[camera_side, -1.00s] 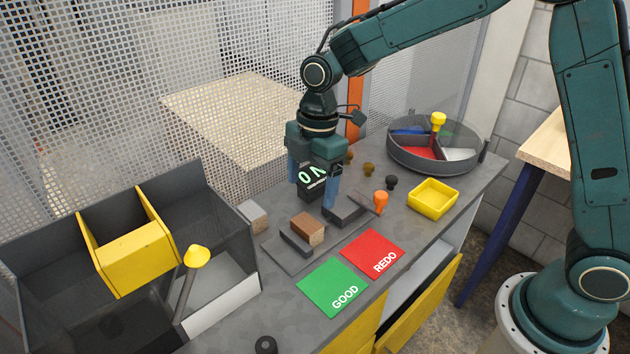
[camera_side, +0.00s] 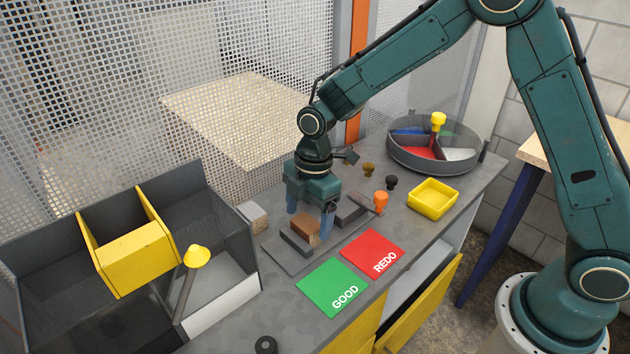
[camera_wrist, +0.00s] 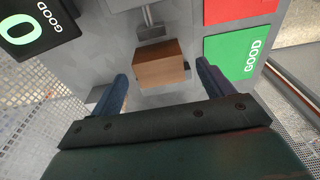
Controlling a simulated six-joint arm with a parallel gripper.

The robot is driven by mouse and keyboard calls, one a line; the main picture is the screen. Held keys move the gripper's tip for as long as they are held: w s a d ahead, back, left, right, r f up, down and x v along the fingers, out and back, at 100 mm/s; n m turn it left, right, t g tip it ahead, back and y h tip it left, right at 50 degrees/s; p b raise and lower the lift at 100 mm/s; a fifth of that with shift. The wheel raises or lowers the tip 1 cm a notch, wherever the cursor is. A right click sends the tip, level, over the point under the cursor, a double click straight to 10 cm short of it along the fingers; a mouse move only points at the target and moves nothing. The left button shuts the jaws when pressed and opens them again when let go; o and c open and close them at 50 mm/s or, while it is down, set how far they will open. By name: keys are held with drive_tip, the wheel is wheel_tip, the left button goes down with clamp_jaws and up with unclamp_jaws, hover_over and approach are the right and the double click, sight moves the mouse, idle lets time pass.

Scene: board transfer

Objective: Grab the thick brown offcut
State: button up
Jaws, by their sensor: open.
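The thick brown offcut (camera_side: 305,228) is a wood block with a darker brown top. It sits between the dark jaws of a grey vise-like fixture (camera_side: 292,259) on the bench. My gripper (camera_side: 309,222) is low over the fixture, open and empty. Its blue fingers stand at the offcut, one behind it and one at its right in the side view. In the wrist view the offcut (camera_wrist: 160,66) lies ahead between the fingertips (camera_wrist: 162,72), with a gap on each side. I cannot tell exactly how far the fingertips reach down beside it.
Green GOOD (camera_side: 332,287) and red REDO (camera_side: 373,253) pads lie in front. A pale block (camera_side: 253,214) is to the left. A dark display (camera_wrist: 38,25) is in the wrist view. An orange knob (camera_side: 381,202), a yellow tray (camera_side: 433,198) and a round divided bin (camera_side: 402,160) are at the right.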

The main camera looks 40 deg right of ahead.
sight(307, 223)
drive_tip(key=shift+a+f, duration=0.15)
drive_tip(key=shift+f, duration=1.25)
drive_tip(key=c, duration=1.2)
drive_tip(key=shift+o, duration=0.2)
drive_tip(key=shift+r, duration=0.15)
wheel_tip(307, 223, up, 20)
